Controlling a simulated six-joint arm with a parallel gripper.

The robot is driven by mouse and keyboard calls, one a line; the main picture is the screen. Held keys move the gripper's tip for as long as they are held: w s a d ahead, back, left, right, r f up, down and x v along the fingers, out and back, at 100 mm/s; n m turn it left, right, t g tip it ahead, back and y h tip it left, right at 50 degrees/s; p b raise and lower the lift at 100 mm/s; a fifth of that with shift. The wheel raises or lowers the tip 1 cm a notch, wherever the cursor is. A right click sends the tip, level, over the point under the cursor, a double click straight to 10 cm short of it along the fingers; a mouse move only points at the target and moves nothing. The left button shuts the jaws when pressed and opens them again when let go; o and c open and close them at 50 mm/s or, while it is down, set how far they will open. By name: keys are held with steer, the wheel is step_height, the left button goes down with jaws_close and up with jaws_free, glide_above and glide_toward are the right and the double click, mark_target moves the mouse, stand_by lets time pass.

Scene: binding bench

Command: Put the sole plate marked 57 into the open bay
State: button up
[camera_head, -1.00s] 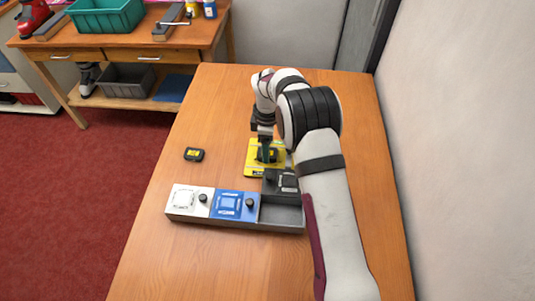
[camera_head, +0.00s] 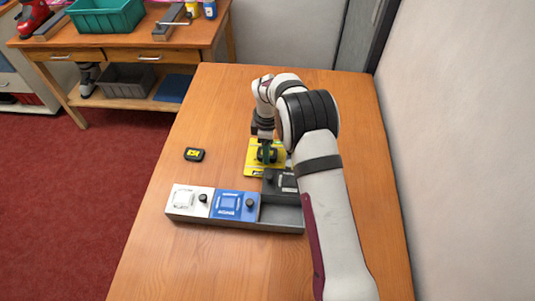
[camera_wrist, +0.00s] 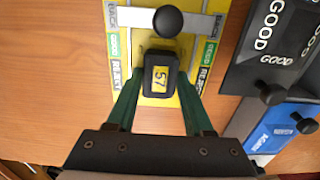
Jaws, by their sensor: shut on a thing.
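A small black block marked 57 (camera_wrist: 158,76) sits between the green fingertips of my gripper (camera_wrist: 159,84), which is shut on it. It is over a yellow plate (camera_wrist: 111,47) with GOOD and REJECT strips and a grey bar; I cannot tell whether it touches. The yellow plate also shows in the head view (camera_head: 251,170), where my gripper (camera_head: 266,150) hangs over it. A long tray (camera_head: 220,224) holds a white plate (camera_head: 183,198) and a blue plate (camera_head: 228,204); its right bay (camera_head: 283,215) is open and empty.
A dark knobbed piece marked GOOD (camera_wrist: 283,52) adjoins the tray near the open bay. Another small black block with a yellow label (camera_head: 194,154) lies alone to the left. A wall stands to the right.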

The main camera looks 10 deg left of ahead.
steer(key=shift+r, duration=2.5)
steer(key=s+d+r+m, duration=0.5)
steer(key=d+r+m, duration=0.25)
steer(key=r, duration=0.25)
steer(key=s+d+r+m, duration=0.6)
steer(key=r+m, duration=0.2)
steer(key=r, duration=0.1)
steer(key=shift+s+a+f+m, duration=0.4)
steer(key=shift+s+a+f, duration=0.9)
steer(key=shift+f, duration=2.4)
steer(key=shift+s+a+f+m, duration=0.45)
steer(key=shift+s+a+f, duration=0.85)
steer(key=shift+f, duration=2.4)
steer(key=shift+s+a+f+m, duration=0.4)
steer(key=shift+s+a+f, duration=0.9)
steer(key=shift+f, duration=2.4)
steer(key=shift+a+f, duration=0.1)
steer(key=shift+f, duration=0.1)
